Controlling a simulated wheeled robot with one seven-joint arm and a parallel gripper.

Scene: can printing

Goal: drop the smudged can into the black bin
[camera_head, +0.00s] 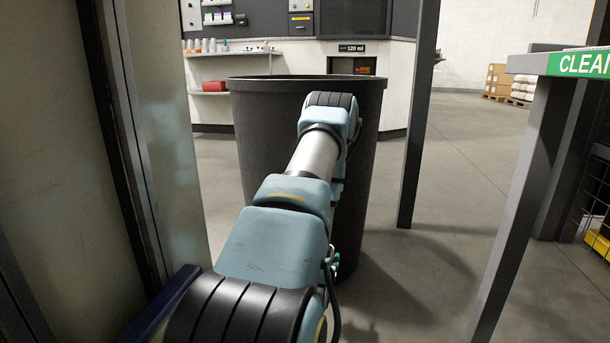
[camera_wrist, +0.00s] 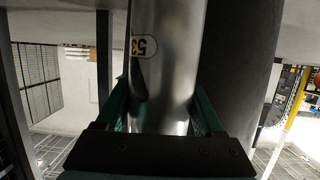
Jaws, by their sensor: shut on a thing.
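The black bin (camera_head: 255,125) stands upright on the floor straight ahead, its wide rim up and its inside not visible. My arm reaches toward it and covers part of its front; the head view does not show my gripper clearly. In the wrist view my gripper (camera_wrist: 163,100) is shut on a shiny silver can (camera_wrist: 170,60), with a green finger on each side. The can has a pale oval mark reading "53" and a dark smudge below it. A dark curved surface (camera_wrist: 240,70) close to the can's right looks like the bin's wall.
A grey post (camera_head: 418,120) stands right of the bin. A table with a green-edged sign (camera_head: 580,64) is at the right, its leg near me. A tall panel (camera_head: 160,130) closes in the left. Shelves (camera_head: 215,88) and a white counter lie behind the bin. Floor right of the bin is clear.

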